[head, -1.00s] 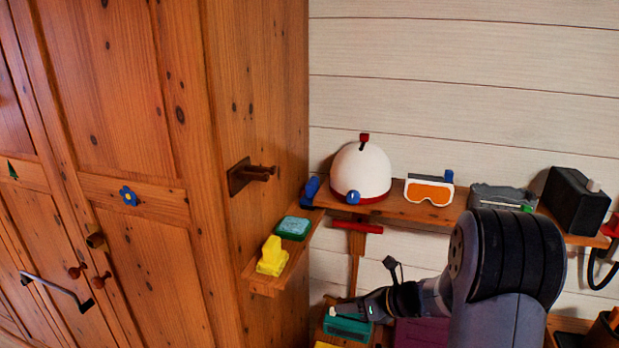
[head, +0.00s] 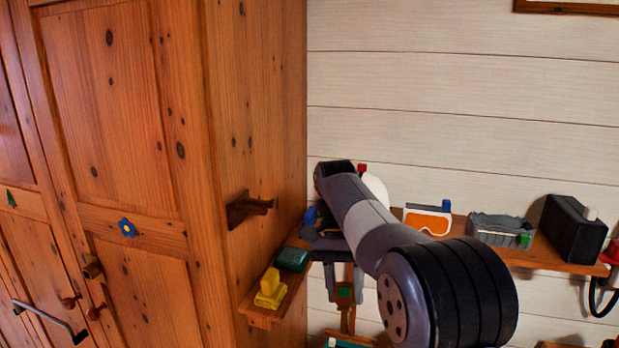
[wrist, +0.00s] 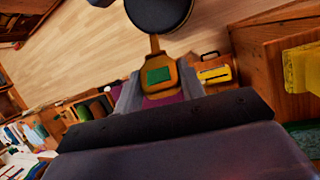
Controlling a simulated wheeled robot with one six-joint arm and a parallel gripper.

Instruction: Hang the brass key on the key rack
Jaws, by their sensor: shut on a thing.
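My gripper (head: 343,280) points down in front of the back wall, just right of the wardrobe's corner. In the wrist view its fingers (wrist: 158,90) are shut on the brass key (wrist: 160,77), a gold-coloured piece with a green square. The key's stem points away from the gripper toward a dark round shape; I cannot tell whether they touch. In the head view the green patch (head: 344,291) shows between the fingers. A dark wooden peg on a block (head: 250,207), on the wardrobe's side, may be the key rack. It is left of and above the gripper, apart from it.
A small ledge (head: 262,314) on the wardrobe's side holds a yellow object (head: 270,290) and a green block (head: 292,258), close left of my gripper.

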